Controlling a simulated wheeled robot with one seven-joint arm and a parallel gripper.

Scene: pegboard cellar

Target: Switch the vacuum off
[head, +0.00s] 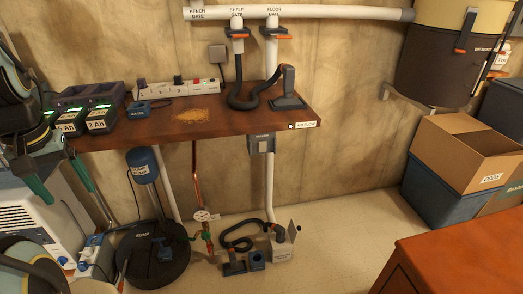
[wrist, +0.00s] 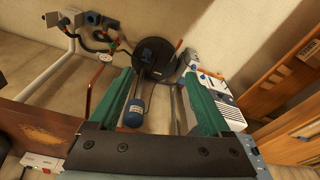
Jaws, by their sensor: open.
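The likely vacuum is a large dark drum with a cream top (head: 435,65) at the upper right, beside the end of a white pipe (head: 330,13). Its switch cannot be told apart. A grey box (head: 262,143) with an unreadable label hangs under the bench's right front edge. A white power strip with rocker switches (head: 175,88) lies at the back of the bench. My gripper (head: 68,185) is at the left, in front of the bench, well away from the drum. In the wrist view my gripper (wrist: 158,78) has its green fingers wide apart, with nothing between the tips.
Battery chargers (head: 100,118) stand on the wooden bench (head: 225,128). Below are a blue-topped pump (head: 142,165), a black round lid (head: 150,262) and a copper pipe (head: 195,175). A cardboard box (head: 465,150) and wooden cabinet (head: 460,250) stand at right.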

